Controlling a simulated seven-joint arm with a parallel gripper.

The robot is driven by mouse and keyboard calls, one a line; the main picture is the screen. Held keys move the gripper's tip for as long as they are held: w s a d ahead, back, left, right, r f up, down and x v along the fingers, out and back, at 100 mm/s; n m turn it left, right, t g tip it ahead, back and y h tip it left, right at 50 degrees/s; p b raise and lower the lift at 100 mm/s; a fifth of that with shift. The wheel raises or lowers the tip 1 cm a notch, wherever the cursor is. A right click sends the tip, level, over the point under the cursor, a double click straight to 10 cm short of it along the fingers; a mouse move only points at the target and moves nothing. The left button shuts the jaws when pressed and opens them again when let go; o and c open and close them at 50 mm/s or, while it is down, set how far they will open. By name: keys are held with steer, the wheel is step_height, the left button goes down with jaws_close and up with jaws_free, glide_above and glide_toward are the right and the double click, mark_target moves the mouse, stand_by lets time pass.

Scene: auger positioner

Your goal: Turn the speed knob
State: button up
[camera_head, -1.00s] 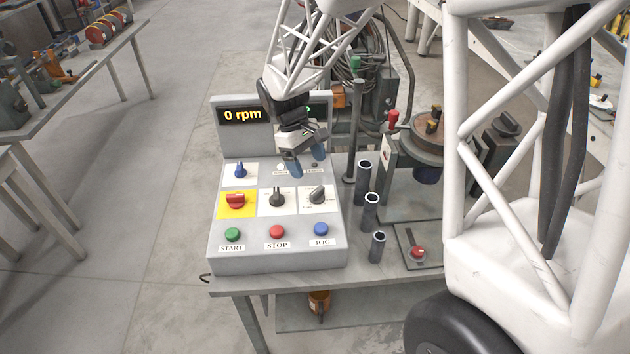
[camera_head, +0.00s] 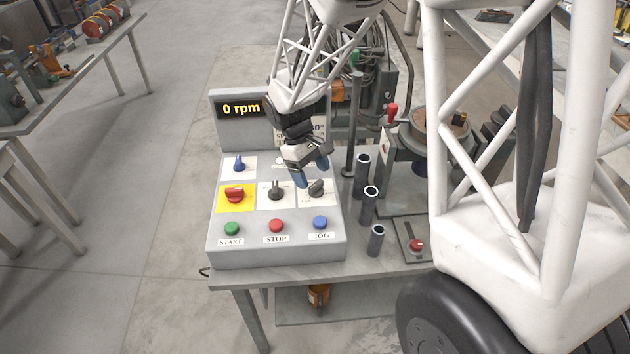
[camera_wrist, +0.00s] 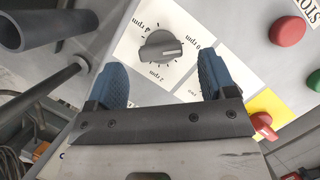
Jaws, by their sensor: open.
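The speed knob (camera_head: 316,187) is a dark grey bar-shaped knob on a white plate at the right of the console's middle row. In the wrist view the knob (camera_wrist: 160,47) has rpm marks around it, and its bar lies roughly across the picture. My gripper (camera_head: 312,175) is open just above and behind the knob, pointing down at the console. In the wrist view its blue fingertips (camera_wrist: 163,75) stand on either side of the knob's lower part in the picture, with nothing between them. Contact with the panel cannot be told. The display (camera_head: 241,109) reads 0 rpm.
A middle black knob (camera_head: 276,190), red switch (camera_head: 234,194) and blue knob (camera_head: 238,163) are nearby. Green (camera_head: 232,228), red (camera_head: 276,225) and blue (camera_head: 320,222) buttons line the front. Upright tubes (camera_head: 369,205) stand close to the console's right.

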mark_target(316, 188)
steer(key=shift+x, duration=1.45)
steer(key=c, duration=0.9)
